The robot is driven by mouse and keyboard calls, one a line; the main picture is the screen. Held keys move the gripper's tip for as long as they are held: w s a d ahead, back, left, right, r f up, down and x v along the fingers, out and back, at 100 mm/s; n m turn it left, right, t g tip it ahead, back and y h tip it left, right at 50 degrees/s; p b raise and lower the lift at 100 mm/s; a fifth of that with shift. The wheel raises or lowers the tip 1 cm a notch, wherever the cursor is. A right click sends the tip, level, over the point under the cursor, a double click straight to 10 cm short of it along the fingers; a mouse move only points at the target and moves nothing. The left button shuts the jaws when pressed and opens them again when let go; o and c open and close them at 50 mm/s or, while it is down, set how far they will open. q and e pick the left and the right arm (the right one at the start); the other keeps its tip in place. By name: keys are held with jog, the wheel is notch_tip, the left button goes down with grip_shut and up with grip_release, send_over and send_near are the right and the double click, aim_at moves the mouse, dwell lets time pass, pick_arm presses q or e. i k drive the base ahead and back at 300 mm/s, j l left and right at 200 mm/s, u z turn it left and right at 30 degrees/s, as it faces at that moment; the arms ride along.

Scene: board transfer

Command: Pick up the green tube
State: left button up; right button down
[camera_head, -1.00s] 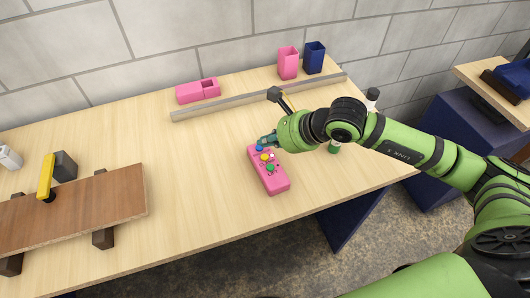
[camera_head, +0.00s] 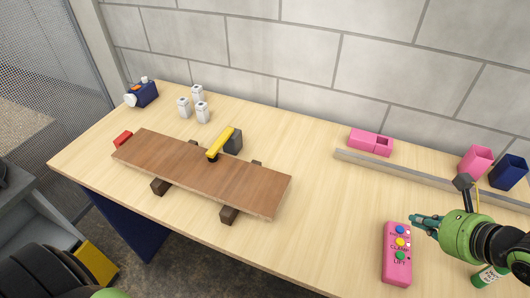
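A green object with a white label (camera_head: 487,276), perhaps the green tube, stands near the right edge of the table, partly hidden by my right arm. My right gripper (camera_head: 415,219) is just above and beside the blue button of a pink control box (camera_head: 397,270). Its fingers are small and seen from the side, so I cannot tell whether they are open or whether they touch the box. It is to the left of the green object and apart from it. My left gripper is not in view.
A brown board (camera_head: 225,178) lies on dark blocks, with a yellow-topped clamp (camera_head: 222,143) at its back edge. A grey rail (camera_head: 420,178) runs before pink and blue holders. White bottles (camera_head: 201,113) stand at the back left. The middle tabletop is clear.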

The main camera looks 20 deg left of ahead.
aim_at(489, 274)
jog(key=z, duration=1.2)
